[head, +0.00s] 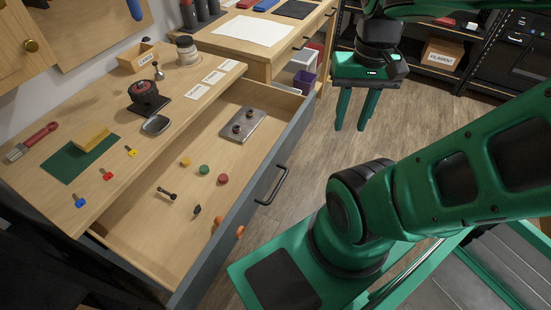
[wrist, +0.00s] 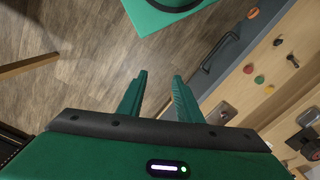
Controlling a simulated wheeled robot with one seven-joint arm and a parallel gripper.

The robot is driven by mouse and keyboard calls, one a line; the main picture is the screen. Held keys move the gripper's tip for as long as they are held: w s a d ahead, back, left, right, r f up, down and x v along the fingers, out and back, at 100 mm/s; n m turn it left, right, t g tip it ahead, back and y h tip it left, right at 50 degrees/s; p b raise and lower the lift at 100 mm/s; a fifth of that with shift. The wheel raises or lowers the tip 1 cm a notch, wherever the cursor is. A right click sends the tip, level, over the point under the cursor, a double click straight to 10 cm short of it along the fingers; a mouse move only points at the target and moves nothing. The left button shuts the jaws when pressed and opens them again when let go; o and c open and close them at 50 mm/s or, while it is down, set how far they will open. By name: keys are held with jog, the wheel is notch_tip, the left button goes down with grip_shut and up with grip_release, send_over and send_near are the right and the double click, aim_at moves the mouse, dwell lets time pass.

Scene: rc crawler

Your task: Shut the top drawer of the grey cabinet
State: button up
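The top drawer (head: 215,152) of the grey cabinet is pulled open, with its grey front (head: 252,195) standing out from the worktop. A dark bar handle (head: 272,186) is on that front. In the wrist view the drawer front (wrist: 236,68) and its handle (wrist: 217,50) are at the upper right. My gripper (head: 351,127) is beyond the drawer's far right end, pointing down and apart from it. Its two green fingers are spread with nothing between them, as the wrist view (wrist: 160,77) also shows.
The drawer holds a metal plate (head: 243,125), coloured knobs (head: 204,170) and small dark parts. The worktop (head: 60,135) above carries a green mat, a brush and other items. A second bench (head: 215,42) stands behind. Wooden floor (head: 310,150) is clear beside the drawer.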

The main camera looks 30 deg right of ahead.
jog(key=w+d+m, duration=0.1)
jog(key=w+m, duration=0.1)
jog(key=shift+w+d+f+m, duration=0.35)
jog(key=shift+w+m, duration=0.05)
grip_shut()
jog(key=w+d+f+m+t+y, duration=0.15)
jog(key=w+d+f+m, duration=0.25)
jog(key=w+d+m, duration=0.45)
jog(key=w+d+f+m+t+y, duration=0.15)
jog(key=w+d+f+m, duration=0.35)
jog(key=m, duration=0.7)
jog(key=w+a+f+h, duration=0.1)
jog(key=w+a+f, duration=0.2)
jog(key=w+f, duration=0.3)
jog(key=shift+f+t, duration=0.4)
jog(key=shift+f, duration=1.15)
